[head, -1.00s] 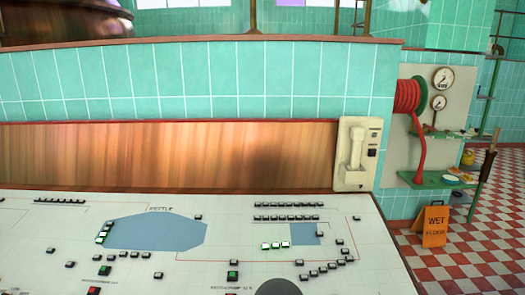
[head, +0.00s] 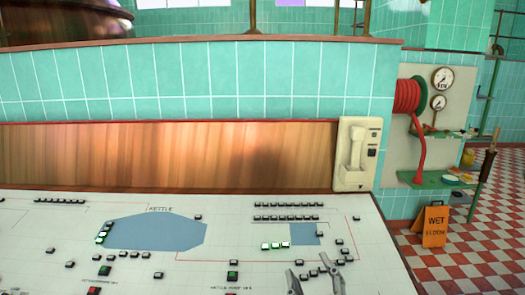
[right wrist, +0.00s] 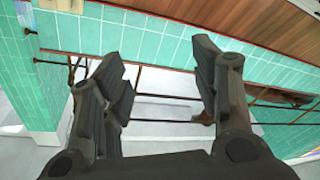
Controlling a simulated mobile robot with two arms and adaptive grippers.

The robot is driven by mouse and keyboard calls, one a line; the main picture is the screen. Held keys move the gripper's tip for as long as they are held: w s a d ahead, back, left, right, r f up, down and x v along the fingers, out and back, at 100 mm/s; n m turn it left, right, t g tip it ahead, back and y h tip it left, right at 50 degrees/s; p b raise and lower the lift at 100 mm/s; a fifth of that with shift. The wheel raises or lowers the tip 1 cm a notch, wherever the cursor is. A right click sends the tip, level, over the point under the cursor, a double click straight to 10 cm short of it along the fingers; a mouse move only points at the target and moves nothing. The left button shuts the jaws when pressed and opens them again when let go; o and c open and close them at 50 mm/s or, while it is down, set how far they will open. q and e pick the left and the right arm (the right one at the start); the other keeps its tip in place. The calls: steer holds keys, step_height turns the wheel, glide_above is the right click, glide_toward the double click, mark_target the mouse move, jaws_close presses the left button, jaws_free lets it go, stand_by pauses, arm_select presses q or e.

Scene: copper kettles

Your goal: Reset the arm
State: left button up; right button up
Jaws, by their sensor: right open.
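My right gripper (head: 309,267) shows at the bottom edge of the head view, in front of the right part of the control panel. Its two grey fingers stand apart. In the right wrist view the gripper (right wrist: 158,60) is wide open, and nothing is between its dark fingers. Behind them are teal tiles, a wooden strip and thin pipes. I cannot tell whether the gripper touches the panel. My left gripper is not in view.
The white control panel (head: 259,238) has several small buttons and blue shapes. A cream telephone (head: 357,153) hangs at its back right. A red hose reel (head: 407,97), gauges and an orange wet floor sign (head: 434,225) stand right, by the checkered floor (head: 470,255).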

steer(key=s+d+f+m+g+h, duration=0.1)
steer(key=s+d+f+m+g, duration=0.15)
steer(key=f, duration=0.25)
steer(key=s+d+f+m+g+h, duration=0.1)
steer(key=d+f+g, duration=0.15)
steer(key=f, duration=0.35)
steer(key=s+d+f+m+g+h, duration=0.1)
steer(key=s+d+f+g, duration=0.3)
steer(key=s+f, duration=0.5)
steer(key=s+d+f+m+g, duration=0.1)
steer(key=s+d+f+g, duration=0.1)
steer(key=s+f+g, duration=0.75)
steer(key=s+f+t, duration=0.1)
steer(key=s+f, duration=0.1)
steer(key=f, duration=1)
steer(key=s+f+t, duration=0.1)
steer(key=s+f, duration=0.2)
steer(key=f, duration=1)
steer(key=s+d+f+g, duration=0.1)
steer(key=s+d+f, duration=0.1)
steer(key=s+f, duration=1.2)
steer(key=shift+s+d+f, duration=0.2)
steer(key=shift+s+d, duration=0.15)
steer(key=shift+s, duration=0.5)
